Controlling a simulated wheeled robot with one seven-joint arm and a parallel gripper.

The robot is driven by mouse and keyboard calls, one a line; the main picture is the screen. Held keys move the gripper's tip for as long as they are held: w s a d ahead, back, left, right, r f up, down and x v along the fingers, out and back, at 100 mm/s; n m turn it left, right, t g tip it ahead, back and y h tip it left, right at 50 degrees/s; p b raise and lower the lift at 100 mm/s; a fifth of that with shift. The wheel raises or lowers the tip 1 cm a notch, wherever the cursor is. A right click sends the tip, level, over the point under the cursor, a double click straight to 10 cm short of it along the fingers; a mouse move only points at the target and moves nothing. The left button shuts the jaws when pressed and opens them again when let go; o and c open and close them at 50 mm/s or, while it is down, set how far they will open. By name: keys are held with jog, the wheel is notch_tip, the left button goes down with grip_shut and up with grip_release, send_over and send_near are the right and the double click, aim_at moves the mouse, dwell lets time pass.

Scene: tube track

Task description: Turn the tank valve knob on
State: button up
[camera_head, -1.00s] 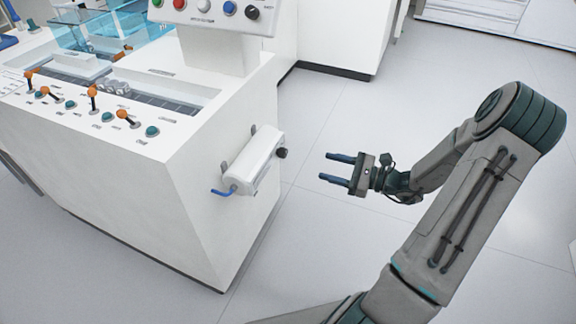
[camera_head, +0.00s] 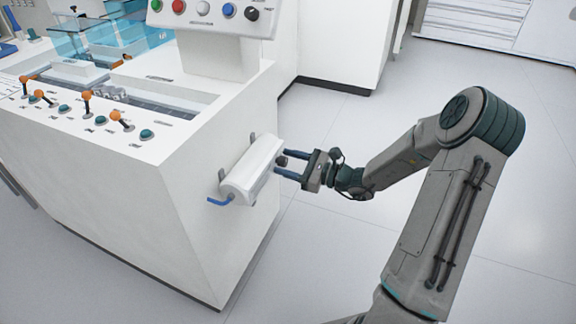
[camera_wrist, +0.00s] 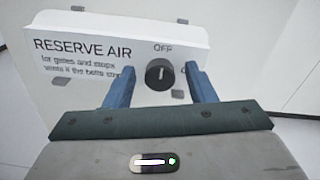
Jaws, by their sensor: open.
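The tank (camera_head: 250,171) is a white rounded cylinder mounted on the side of the white cabinet, with a blue spout at its near end. In the wrist view the tank (camera_wrist: 110,45) reads "RESERVE AIR", with "OFF" above its knob. The black valve knob (camera_wrist: 160,74) shows a light pointer mark aimed roughly at "OFF". It also shows in the head view (camera_head: 282,160), on the tank's right end. My gripper (camera_head: 278,165) is open, its two blue fingers on either side of the knob. In the wrist view my gripper (camera_wrist: 160,82) has the knob between the fingers, with gaps on both sides.
The white cabinet (camera_head: 160,200) carries several orange-tipped levers and teal buttons on top. A control panel (camera_head: 215,12) with coloured buttons stands above it. The floor (camera_head: 340,250) to the right of the cabinet is clear.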

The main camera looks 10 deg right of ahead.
jog(key=shift+a, duration=0.1)
jog(key=c, duration=1)
jog(key=shift+o, duration=0.2)
